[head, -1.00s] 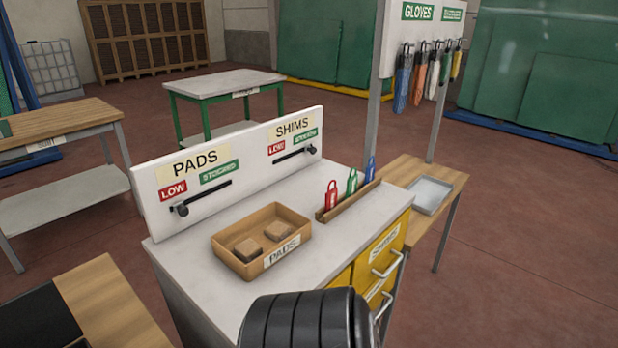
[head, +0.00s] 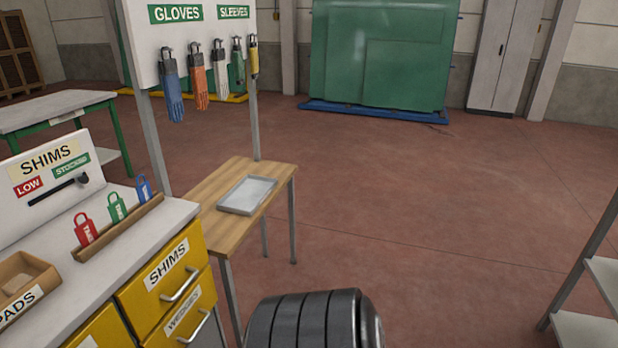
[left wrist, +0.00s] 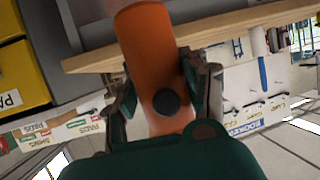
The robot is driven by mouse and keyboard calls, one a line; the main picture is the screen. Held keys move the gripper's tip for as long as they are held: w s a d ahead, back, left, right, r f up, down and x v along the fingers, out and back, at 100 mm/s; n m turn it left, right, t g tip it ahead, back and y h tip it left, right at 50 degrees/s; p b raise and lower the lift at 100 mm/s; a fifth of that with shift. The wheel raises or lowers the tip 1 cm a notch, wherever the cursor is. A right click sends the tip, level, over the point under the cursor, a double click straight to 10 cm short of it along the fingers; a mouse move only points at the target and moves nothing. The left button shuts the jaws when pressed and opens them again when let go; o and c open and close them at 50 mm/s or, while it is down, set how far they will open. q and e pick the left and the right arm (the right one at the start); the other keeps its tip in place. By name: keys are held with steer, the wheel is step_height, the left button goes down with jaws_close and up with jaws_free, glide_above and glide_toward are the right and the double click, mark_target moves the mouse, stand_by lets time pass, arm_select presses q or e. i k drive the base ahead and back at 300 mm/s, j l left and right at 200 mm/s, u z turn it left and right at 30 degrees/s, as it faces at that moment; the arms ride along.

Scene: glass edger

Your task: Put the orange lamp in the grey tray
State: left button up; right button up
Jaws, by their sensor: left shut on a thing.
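The orange lamp (left wrist: 152,60) is a cylinder with a dark round button, seen in the left wrist view. My left gripper (left wrist: 162,85) is shut on it, with a finger on each side. The lamp and the left gripper do not show in the head view. The grey tray (head: 232,208) lies on a small wooden table in the head view, and its inside looks empty. My right gripper is in neither view.
The wooden table (head: 205,210) stands beside the white-topped cabinet (head: 172,217) with yellow drawers. A glove rack (head: 190,60) rises behind the table. Red floor (head: 430,240) is open to the right, up to a grey shelf unit (head: 590,325) at the right edge.

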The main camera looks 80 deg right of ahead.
mark_target(249, 194)
steer(key=z, duration=2.5)
steer(key=i+j+z, duration=0.15)
steer(key=i+z, duration=0.15)
steer(key=i, duration=0.2)
steer(key=i+j+z, duration=0.35)
steer(key=i, duration=0.15)
steer(key=i+j+z, duration=0.3)
steer(key=i+u, duration=0.1)
steer(key=i, duration=0.55)
steer(key=i+u, duration=0.15)
steer(key=i, duration=0.5)
steer(key=i+l+u, duration=0.1)
steer(key=i, duration=0.5)
steer(key=i+l+u, duration=0.1)
steer(key=u, duration=2)
